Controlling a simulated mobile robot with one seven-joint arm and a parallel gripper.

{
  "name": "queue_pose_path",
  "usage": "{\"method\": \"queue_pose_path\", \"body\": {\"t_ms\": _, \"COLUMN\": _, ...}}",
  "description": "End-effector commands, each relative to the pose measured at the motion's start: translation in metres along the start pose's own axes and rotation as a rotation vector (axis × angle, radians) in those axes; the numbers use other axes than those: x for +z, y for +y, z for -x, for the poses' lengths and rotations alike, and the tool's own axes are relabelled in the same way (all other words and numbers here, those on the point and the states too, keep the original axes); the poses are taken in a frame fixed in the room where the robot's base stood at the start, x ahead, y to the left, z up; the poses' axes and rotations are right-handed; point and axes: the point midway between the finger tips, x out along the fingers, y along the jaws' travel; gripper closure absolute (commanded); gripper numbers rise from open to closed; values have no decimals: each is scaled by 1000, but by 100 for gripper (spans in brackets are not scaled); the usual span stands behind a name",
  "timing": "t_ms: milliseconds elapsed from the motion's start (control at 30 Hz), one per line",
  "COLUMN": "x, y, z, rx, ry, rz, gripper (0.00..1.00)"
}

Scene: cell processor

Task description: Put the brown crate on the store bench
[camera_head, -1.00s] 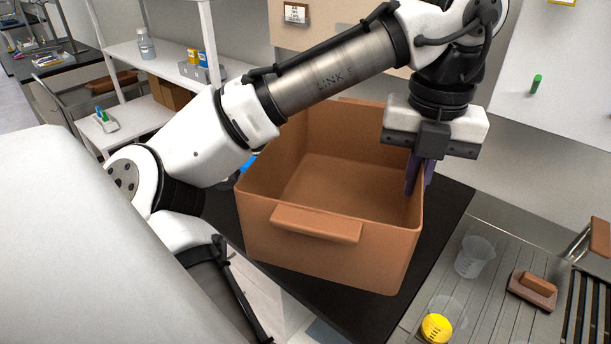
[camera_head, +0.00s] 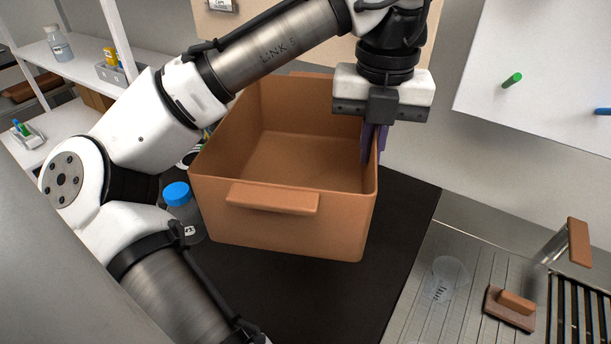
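The brown crate (camera_head: 280,222), an open-topped box with a lip handle on its front wall, is upright and empty over a black bench top (camera_head: 405,225). My gripper (camera_head: 374,150) points down at the crate's right wall from above. Its purple fingers are closed about the rim of that wall, partly hidden by it. I cannot tell whether the crate's underside touches the black top. No label shows which bench is the store bench.
A blue-capped bottle (camera_head: 184,212) stands close to the crate's left side. At right is a steel drainer surface with a clear beaker (camera_head: 447,278) and a brown block (camera_head: 510,308). White shelves (camera_head: 85,72) stand at the left. Black top is clear in front of the crate.

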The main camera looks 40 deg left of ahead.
Motion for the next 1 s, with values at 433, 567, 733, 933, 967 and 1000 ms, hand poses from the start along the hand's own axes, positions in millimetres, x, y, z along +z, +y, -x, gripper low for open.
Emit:
{"method": "queue_pose_path", "body": {"t_ms": 433, "x": -1, "y": -1, "z": -90, "rx": -5, "ry": 5, "rz": -4, "gripper": 100}}
{"method": "queue_pose_path", "body": {"t_ms": 567, "x": -1, "y": -1, "z": -122, "rx": -4, "ry": 3, "rz": -2, "gripper": 100}}
{"method": "queue_pose_path", "body": {"t_ms": 733, "x": 0, "y": 0, "z": -152, "rx": -2, "ry": 2, "rz": 0, "gripper": 100}}
{"method": "queue_pose_path", "body": {"t_ms": 933, "x": 0, "y": 0, "z": -165, "rx": 0, "ry": 1, "rz": 0, "gripper": 100}}
{"method": "queue_pose_path", "body": {"t_ms": 967, "x": 0, "y": 0, "z": -168, "rx": 0, "ry": 1, "rz": 0, "gripper": 100}}
{"method": "queue_pose_path", "body": {"t_ms": 1000, "x": -1, "y": 0, "z": -172, "rx": -1, "ry": 1, "rz": 0, "gripper": 100}}
